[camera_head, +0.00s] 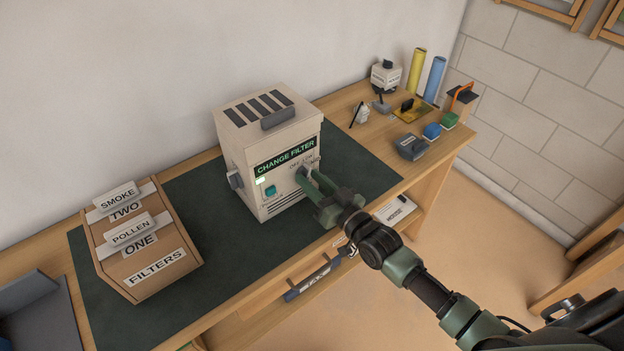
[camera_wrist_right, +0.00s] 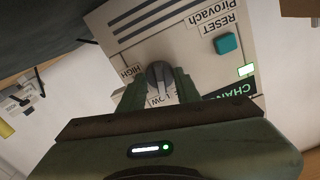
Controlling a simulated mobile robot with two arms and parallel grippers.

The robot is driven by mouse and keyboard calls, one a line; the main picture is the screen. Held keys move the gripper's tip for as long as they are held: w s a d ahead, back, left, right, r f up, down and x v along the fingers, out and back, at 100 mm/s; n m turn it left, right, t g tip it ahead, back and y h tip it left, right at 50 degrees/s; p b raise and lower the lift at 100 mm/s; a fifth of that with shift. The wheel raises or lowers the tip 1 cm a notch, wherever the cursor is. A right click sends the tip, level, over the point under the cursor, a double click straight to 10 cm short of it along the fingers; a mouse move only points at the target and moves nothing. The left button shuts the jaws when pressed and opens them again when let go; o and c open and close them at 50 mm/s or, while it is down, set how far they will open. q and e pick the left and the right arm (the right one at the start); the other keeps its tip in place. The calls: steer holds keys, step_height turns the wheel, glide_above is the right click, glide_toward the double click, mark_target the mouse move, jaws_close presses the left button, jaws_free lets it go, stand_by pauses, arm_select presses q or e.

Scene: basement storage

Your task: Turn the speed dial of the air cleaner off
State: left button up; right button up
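The air cleaner (camera_head: 266,150) is a cream box with dark top vents and a green "CHANGE FILTER" sign, standing on the dark mat. Its speed dial (camera_wrist_right: 159,76) is a grey round knob on the front, with "HIGH" and "LOW" labels beside it in the right wrist view. My right gripper (camera_head: 307,176) is at the dial, its two green fingers on either side of the knob; it also shows in the right wrist view (camera_wrist_right: 157,85). I cannot tell whether the fingers press on the knob. The dial's pointer setting is mostly hidden. My left gripper is not in view.
A teal reset button (camera_head: 270,191) and a lit green lamp (camera_head: 260,181) are left of the dial. A cardboard filter box (camera_head: 150,262) stands on the left of the workbench. Small tools and yellow and blue rolls (camera_head: 434,79) are at the right end.

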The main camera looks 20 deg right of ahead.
jaws_close()
stand_by(0.3)
steer(key=n+p, duration=0.1)
steer(key=n, duration=0.3)
steer(key=shift+n, duration=0.3)
steer(key=shift+n+p, duration=0.4)
steer(key=shift+n, duration=1.8)
jaws_free()
